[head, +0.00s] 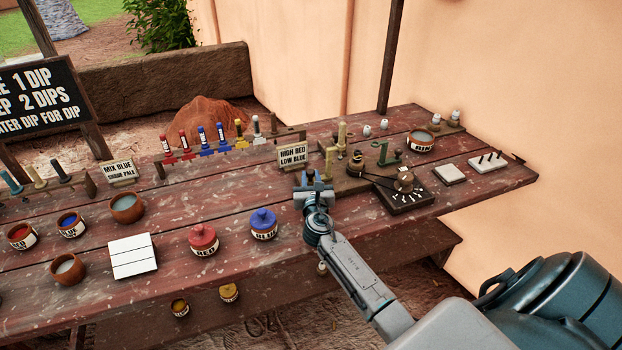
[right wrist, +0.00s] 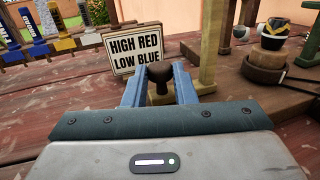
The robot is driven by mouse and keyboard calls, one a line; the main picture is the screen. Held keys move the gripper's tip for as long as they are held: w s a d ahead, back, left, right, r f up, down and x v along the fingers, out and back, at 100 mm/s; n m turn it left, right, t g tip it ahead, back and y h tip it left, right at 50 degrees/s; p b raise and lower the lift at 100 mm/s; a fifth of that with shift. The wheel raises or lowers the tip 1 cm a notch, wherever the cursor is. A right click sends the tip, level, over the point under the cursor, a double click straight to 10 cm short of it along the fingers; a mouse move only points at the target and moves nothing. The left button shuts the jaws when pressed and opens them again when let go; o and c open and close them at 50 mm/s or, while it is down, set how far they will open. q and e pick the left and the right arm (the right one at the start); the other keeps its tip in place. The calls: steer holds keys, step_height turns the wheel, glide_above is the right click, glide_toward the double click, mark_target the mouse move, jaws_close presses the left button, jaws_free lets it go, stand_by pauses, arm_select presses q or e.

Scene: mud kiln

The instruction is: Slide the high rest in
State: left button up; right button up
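My right gripper (head: 312,182) is at the near side of the wooden stand, in front of the sign. In the right wrist view its two blue fingers (right wrist: 159,88) stand apart, on either side of a dark rounded knob (right wrist: 158,73). Whether they press on it is unclear. A pale wooden upright (right wrist: 209,42) rises just right of the fingers; in the head view it shows as a short post (head: 329,163). Which part is the high rest is not clear, and what lies behind the knob is hidden. My left gripper is out of view.
The sign "HIGH RED LOW BLUE" (head: 292,154) stands right behind the gripper. A dark dial board (head: 405,198) lies to the right. Red (head: 203,240) and blue (head: 263,224) lidded pots stand to the left. A rack of coloured brushes or tools (head: 202,140) is behind.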

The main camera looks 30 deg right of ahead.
mark_target(325, 175)
jaws_close()
steer(key=shift+s+d, duration=0.25)
steer(key=shift+d, duration=0.8)
steer(key=shift+s+d, duration=0.25)
steer(key=shift+d, duration=0.8)
steer(key=shift+a, duration=0.1)
steer(key=shift+o, duration=1.9)
jaws_free()
steer(key=o, duration=0.3)
steer(key=shift+o, duration=0.7)
steer(key=shift+s+d, duration=0.1)
steer(key=shift+d, duration=0.15)
steer(key=shift+a, duration=0.1)
